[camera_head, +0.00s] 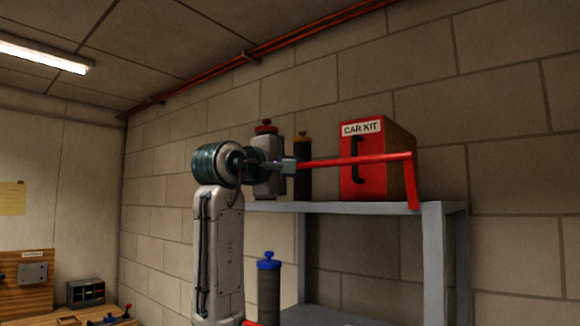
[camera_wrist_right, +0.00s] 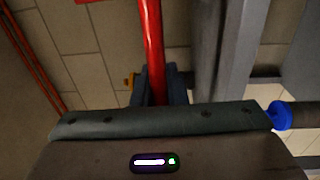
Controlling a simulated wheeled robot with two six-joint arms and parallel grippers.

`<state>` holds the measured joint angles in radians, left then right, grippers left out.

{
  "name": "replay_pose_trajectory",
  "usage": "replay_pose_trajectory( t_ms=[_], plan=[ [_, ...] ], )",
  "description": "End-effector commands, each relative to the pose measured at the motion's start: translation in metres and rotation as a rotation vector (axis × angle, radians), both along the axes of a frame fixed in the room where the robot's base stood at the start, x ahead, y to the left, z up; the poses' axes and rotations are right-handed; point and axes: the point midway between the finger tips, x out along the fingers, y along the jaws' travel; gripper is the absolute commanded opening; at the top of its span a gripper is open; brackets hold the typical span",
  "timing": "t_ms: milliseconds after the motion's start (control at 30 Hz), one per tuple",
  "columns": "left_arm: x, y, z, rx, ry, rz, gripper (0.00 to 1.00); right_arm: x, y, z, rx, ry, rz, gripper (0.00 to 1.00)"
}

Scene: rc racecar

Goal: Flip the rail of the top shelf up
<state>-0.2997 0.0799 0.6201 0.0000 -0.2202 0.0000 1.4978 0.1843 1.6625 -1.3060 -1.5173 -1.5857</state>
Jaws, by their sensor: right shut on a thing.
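The red rail (camera_head: 350,160) of the top shelf (camera_head: 340,207) is raised above the shelf's front edge in the head view. Its right end bends down along a red side arm (camera_head: 412,183) to the shelf's right front corner. My right gripper (camera_head: 288,165) is shut on the rail near its left end. In the right wrist view the rail (camera_wrist_right: 151,45) runs up from between the two dark fingers (camera_wrist_right: 160,86). The rail's left end is hidden behind my right gripper and arm. My left gripper is not in view.
On the top shelf stand a red-fronted CAR KIT box (camera_head: 362,180), a red-capped bottle (camera_head: 266,128) and a dark bottle with a yellow-brown cap (camera_head: 302,170). A blue-capped bottle (camera_head: 268,285) stands lower. A brick wall (camera_head: 500,120) is behind. A wooden workbench (camera_head: 85,318) is at lower left.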

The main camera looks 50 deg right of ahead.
Motion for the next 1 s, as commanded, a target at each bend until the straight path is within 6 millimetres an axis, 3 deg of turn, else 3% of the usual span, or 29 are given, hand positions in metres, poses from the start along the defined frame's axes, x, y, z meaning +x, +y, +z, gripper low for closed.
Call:
replay_pose_trajectory(
  t_ms=[967, 1000],
  plan=[
    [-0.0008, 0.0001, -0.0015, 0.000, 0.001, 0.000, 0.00, 0.0003, -0.0011, -0.0053, 0.008, 0.005, -0.007, 0.00],
    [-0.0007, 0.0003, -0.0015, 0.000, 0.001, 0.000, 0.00, 0.0003, -0.0011, -0.0052, 0.007, 0.005, -0.007, 0.20]
  ],
)
